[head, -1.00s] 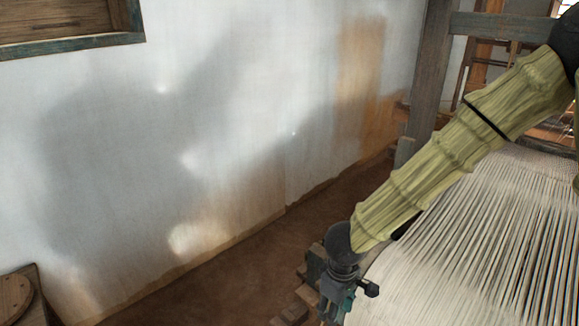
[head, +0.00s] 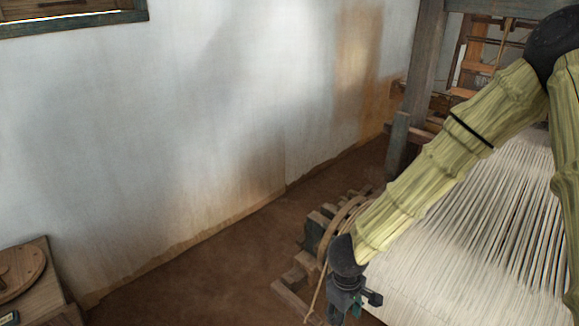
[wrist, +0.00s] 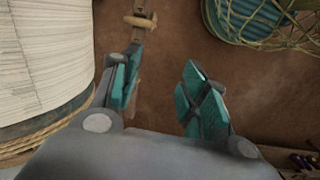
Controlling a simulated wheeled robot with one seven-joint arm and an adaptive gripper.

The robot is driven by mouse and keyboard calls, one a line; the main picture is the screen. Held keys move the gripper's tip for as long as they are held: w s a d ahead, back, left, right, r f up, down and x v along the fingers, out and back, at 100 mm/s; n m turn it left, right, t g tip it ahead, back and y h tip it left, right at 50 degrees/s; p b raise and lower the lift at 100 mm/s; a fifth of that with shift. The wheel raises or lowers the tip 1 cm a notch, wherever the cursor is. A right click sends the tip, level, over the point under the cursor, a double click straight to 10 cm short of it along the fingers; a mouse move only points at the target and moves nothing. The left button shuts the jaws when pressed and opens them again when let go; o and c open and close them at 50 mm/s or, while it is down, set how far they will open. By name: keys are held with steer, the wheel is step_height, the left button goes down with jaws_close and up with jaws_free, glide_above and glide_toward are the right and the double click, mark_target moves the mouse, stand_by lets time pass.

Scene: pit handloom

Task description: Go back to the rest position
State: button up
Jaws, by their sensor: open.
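My gripper (wrist: 160,80) is open and empty in the wrist view, with its two teal-padded fingers apart over the brown floor. In the head view my gripper (head: 345,304) is at the bottom, beside the left edge of the loom's white warp (head: 440,268), and its fingertips are cut off or too small to make out. The arm comes down from the upper right across the loom. The warp also shows at the left of the wrist view (wrist: 40,55), apart from the fingers.
A wooden wheel (head: 340,222) on a frame stands by the loom post (head: 425,75). A wooden stand with a round top (head: 18,275) is at lower left. A teal basket with netting (wrist: 245,18) sits at upper right in the wrist view. Floor along the wall is clear.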

steer(key=s+d+f+m+t+h+b, duration=0.15)
steer(key=s+d+f+b, duration=0.25)
steer(key=f, duration=0.7)
steer(key=s+d+f+m+g+b, duration=0.1)
steer(key=s+d+f+m+b, duration=0.25)
steer(key=f, duration=0.75)
steer(key=s+d+f+m+y+b, duration=0.1)
steer(key=s+f+m+y+b, duration=0.1)
steer(key=s+f+b, duration=0.8)
steer(key=s+f+m, duration=0.1)
steer(key=s+f, duration=0.4)
steer(key=f, duration=0.1)
steer(key=shift+s+d+f, duration=0.2)
steer(key=shift+s+f, duration=0.05)
steer(key=shift+s, duration=0.05)
steer(key=shift+c, duration=0.9)
steer(key=shift+a, duration=0.15)
